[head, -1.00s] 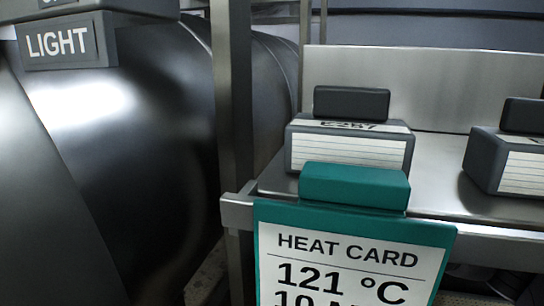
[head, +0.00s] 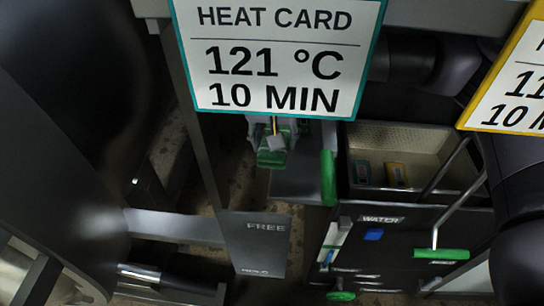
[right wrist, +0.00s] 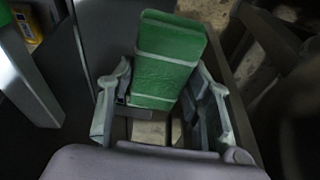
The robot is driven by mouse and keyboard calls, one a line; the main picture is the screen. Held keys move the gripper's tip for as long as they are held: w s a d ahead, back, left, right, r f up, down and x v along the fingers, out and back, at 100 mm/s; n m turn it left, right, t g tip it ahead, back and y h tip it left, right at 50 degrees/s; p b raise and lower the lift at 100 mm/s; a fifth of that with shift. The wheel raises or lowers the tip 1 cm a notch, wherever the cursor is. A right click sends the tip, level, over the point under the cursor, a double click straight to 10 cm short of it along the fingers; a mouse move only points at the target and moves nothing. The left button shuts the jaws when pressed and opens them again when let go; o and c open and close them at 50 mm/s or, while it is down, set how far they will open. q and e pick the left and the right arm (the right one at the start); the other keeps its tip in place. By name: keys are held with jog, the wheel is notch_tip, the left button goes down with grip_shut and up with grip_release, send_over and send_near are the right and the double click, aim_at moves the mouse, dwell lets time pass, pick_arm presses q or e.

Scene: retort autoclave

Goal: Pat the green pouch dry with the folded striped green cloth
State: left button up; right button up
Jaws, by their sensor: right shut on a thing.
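The folded green cloth (right wrist: 168,68) with pale stripes is between the fingers of my right gripper (right wrist: 163,115) in the right wrist view. The gripper is shut on it, and most of the cloth sticks out past the fingers. In the head view the cloth (head: 272,159) and the right gripper (head: 270,135) show just below a hanging heat card, which hides the part above. My left gripper is not in view.
The basket (head: 425,133) also holds a yellow packet (head: 397,174). The teal-edged heat card (head: 275,60) and a yellow-edged card (head: 515,85) hang in front. A green upright handle (head: 328,178) stands between cloth and basket. A panel marked WATER (head: 400,235) has a green-gripped lever (head: 441,254).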

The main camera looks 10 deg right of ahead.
aim_at(307, 126)
jog(key=w+d+m, duration=0.2)
jog(key=w, duration=0.2)
jog(key=w+d+m+h, duration=0.1)
jog(key=w+d+m, duration=0.1)
jog(key=w+d, duration=0.1)
jog(key=w+d+m, duration=0.2)
jog(key=w, duration=0.3)
jog(key=shift+d+g+b, duration=0.3)
jog(key=shift+b, duration=0.05)
pick_arm(q)
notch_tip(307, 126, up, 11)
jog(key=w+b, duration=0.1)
jog(key=b, duration=0.1)
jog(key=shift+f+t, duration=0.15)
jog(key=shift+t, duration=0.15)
pick_arm(e)
jog(key=shift+f, duration=1.45)
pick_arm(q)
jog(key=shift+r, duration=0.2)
pick_arm(e)
jog(key=shift+f, duration=0.15)
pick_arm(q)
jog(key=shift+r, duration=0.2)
pick_arm(e)
jog(key=shift+f, duration=0.1)
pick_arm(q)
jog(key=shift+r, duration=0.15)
pick_arm(e)
jog(key=shift+f, duration=0.1)
